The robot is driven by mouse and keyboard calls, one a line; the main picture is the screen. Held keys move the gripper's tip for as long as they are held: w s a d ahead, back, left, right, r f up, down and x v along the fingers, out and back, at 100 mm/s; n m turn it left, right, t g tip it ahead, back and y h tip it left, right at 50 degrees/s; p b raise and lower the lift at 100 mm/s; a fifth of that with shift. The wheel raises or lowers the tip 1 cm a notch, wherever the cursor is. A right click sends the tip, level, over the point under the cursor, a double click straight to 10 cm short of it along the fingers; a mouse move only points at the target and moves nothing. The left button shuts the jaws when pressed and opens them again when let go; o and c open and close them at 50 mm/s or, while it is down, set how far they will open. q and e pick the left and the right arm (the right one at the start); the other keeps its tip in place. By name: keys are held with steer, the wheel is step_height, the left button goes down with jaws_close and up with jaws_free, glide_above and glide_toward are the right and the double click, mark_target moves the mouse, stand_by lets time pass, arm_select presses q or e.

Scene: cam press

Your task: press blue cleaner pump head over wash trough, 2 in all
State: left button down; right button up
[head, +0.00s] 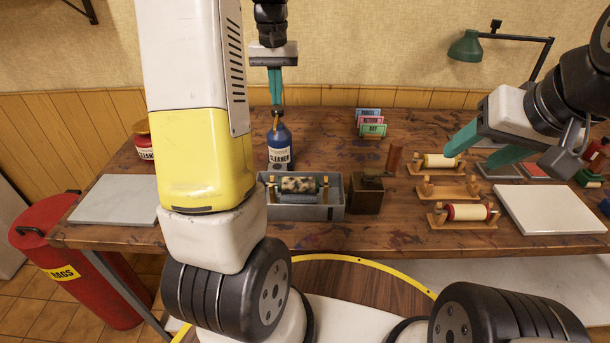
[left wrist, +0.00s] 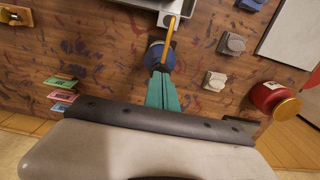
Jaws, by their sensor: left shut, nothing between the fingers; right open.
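The blue cleaner bottle (head: 279,148) stands upright on the table behind the wash trough (head: 335,207). In the left wrist view the bottle (left wrist: 154,58) shows from above, its yellow pump nozzle (left wrist: 169,42) reaching over the edge of the trough (left wrist: 150,5). A speckled roller (head: 298,184) lies across the trough. My left gripper (head: 275,103) is shut and empty, pointing down right above the pump head; I cannot tell whether its tips touch it. My right gripper (head: 480,148) is open and empty above the right side of the table.
A red cleaner container (head: 144,147) stands left, partly behind my arm. A dark box (head: 368,193) adjoins the trough. Rollers on wooden stands (head: 463,214), a white slab (head: 548,209) and a green lamp (head: 466,47) are on the right. Coloured cards (head: 371,123) stand at the back.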

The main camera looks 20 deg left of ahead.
arm_select(q)
steer(key=shift+f, duration=1.3)
steer(key=shift+r, duration=1.5)
